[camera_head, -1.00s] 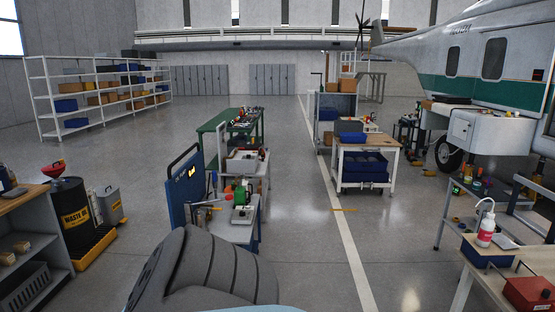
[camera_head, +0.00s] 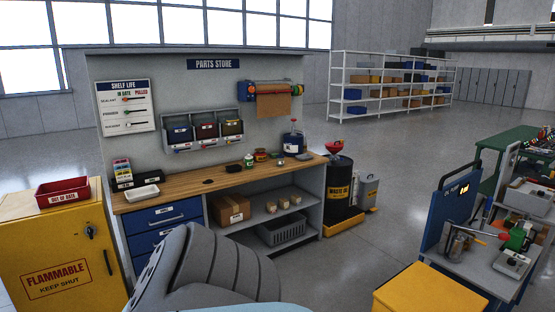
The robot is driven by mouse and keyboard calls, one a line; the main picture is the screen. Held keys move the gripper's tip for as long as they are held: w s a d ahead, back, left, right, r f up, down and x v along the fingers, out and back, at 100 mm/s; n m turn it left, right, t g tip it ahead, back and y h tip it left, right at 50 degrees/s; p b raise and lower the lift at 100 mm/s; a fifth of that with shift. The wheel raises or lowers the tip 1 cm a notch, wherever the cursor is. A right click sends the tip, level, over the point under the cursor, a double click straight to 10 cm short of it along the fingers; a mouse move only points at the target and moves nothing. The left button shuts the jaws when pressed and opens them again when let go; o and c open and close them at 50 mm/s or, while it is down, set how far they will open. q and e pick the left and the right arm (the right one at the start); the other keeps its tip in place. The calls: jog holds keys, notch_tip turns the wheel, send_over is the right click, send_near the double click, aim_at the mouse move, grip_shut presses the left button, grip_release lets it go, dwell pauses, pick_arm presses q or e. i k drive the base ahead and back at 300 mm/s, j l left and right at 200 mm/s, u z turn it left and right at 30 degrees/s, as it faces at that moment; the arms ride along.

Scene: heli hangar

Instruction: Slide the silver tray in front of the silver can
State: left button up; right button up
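A small pale tray (camera_head: 142,192), whitish or silver, lies on the left end of the wooden workbench top (camera_head: 225,184). It sits in front of a dark box holding coloured cards (camera_head: 122,174). I cannot make out a silver can for certain. Small items stand toward the bench's right end, among them a green-and-white can (camera_head: 248,161) and a blue container (camera_head: 293,143). Neither of my grippers is in view. A grey ribbed part of my own body fills the bottom centre and hides part of the bench front.
A yellow flammables cabinet (camera_head: 55,240) with a red bin (camera_head: 62,193) stands left of the bench. A black waste oil drum (camera_head: 341,195) stands right of it. A yellow-topped block (camera_head: 428,293) and a cluttered cart (camera_head: 480,262) are at lower right. Open floor lies between drum and cart.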

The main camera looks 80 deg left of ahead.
aim_at(304, 157)
jog(key=u, duration=2.4)
jog(key=i+j+u, duration=0.8)
jog(key=i+u, duration=0.2)
jog(key=i, duration=0.15)
jog(key=i+j+z, duration=0.15)
jog(key=i, duration=0.35)
jog(key=i+j+z, duration=0.15)
jog(key=i, duration=0.3)
jog(key=i+j+z, duration=0.1)
jog(key=i, duration=0.4)
jog(key=i+l+z, duration=0.15)
jog(key=i+z, duration=0.2)
jog(key=z, duration=0.15)
jog(key=i+z, duration=0.3)
jog(key=z, duration=0.15)
jog(key=i+j+z, duration=0.15)
jog(key=i+z, duration=0.2)
jog(key=z, duration=0.15)
jog(key=i+l+z, duration=0.25)
jog(key=i, duration=0.5)
jog(key=i+z, duration=0.25)
jog(key=i, duration=0.5)
jog(key=i+u, duration=0.35)
jog(key=i+l+u, duration=0.2)
jog(key=i+u, duration=0.2)
jog(key=i+l+u, duration=0.35)
jog(key=j, duration=0.1)
